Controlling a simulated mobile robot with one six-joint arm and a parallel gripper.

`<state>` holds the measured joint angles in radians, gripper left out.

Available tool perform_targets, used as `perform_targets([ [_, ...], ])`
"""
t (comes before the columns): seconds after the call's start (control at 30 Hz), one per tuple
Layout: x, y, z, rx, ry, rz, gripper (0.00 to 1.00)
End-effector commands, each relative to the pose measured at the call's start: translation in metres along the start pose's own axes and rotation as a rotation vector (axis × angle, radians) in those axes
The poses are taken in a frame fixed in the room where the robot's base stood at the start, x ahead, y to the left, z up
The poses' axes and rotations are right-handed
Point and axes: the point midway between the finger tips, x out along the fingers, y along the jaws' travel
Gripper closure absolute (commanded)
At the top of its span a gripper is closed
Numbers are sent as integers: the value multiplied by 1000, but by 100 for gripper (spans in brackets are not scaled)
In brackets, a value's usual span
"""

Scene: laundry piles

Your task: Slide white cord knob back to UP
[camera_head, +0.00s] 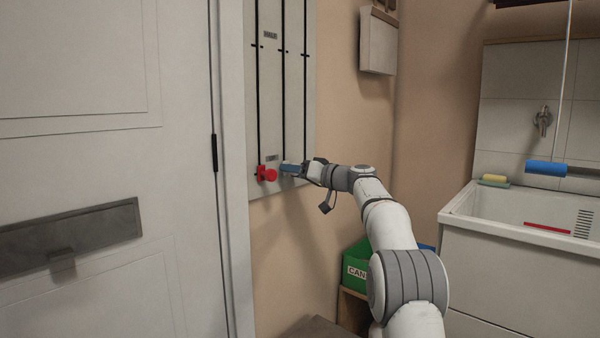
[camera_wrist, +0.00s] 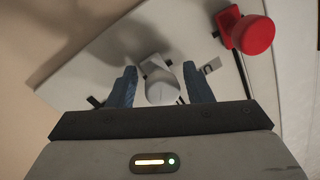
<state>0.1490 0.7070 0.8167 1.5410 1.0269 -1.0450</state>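The white cord knob (camera_wrist: 162,88) shows in the wrist view, between the two blue fingers of my gripper (camera_wrist: 159,70). A gap shows on each side of the knob, so the fingers are open around it and do not appear to touch it. In the head view my gripper (camera_head: 288,167) is at the low end of the board (camera_head: 270,90), just right of the red knob (camera_head: 268,174). The white knob cannot be made out there behind the fingers.
The red knob (camera_wrist: 250,33) is close by on the neighbouring track. The board has several dark vertical tracks, with a HALF label (camera_head: 270,35) higher up. A white door (camera_head: 110,200) stands left, a sink (camera_head: 520,215) right, and a green box (camera_head: 356,268) below.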

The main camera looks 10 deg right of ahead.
Motion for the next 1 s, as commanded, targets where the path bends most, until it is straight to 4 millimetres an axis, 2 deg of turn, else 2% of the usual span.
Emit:
perform_targets([
  [0.37,-9,2,-2,-1,4,5,49],
  [0.7,-63,2,-2,1,4,6,49],
  [0.83,-76,2,-2,0,3,6,49],
  [1.0,-81,2,-1,0,2,4,49],
])
